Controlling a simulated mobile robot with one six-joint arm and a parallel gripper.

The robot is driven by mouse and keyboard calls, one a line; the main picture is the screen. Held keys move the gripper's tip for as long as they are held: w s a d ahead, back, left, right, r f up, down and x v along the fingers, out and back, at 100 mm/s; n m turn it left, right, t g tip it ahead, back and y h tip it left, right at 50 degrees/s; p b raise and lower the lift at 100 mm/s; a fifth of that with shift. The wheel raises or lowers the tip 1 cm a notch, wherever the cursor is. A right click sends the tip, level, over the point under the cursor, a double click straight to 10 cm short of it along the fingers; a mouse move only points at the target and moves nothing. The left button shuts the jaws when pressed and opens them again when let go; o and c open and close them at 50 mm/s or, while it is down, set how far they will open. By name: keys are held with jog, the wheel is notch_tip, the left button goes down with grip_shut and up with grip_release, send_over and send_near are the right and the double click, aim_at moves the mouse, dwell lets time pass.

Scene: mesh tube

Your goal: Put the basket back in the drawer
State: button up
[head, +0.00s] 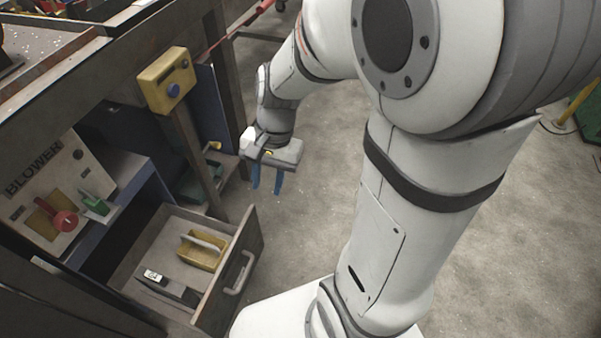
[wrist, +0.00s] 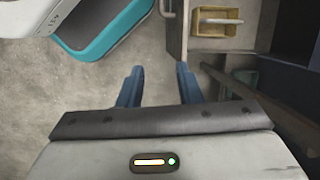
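The basket (head: 197,261), a small yellow box with a pale handle across it, sits inside the open drawer (head: 246,245), towards its far side. It also shows at the top of the wrist view (wrist: 197,27). The drawer is pulled out from under the workbench, with a metal handle (head: 240,274) on its front. My gripper (head: 266,188) is above the floor, beyond the drawer's far end and apart from it. Its two blue fingers are spread in the wrist view (wrist: 158,76), with only bare floor between them.
A dark block with a white label (head: 165,286) lies in the drawer beside the basket. A bench post (head: 195,150) carrying a yellow control box (head: 166,80) rises near the drawer. The blower panel (head: 50,195) is at left. Concrete floor (head: 310,215) is clear around my gripper.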

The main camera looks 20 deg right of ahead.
jog(key=s+d+r+n+t+h, duration=0.2)
jog(key=s+d+r+n, duration=0.2)
jog(key=n, duration=0.3)
jog(key=shift+s+d+r+t+h, duration=0.3)
jog(key=shift+s+d, duration=0.05)
jog(key=shift+d, duration=0.35)
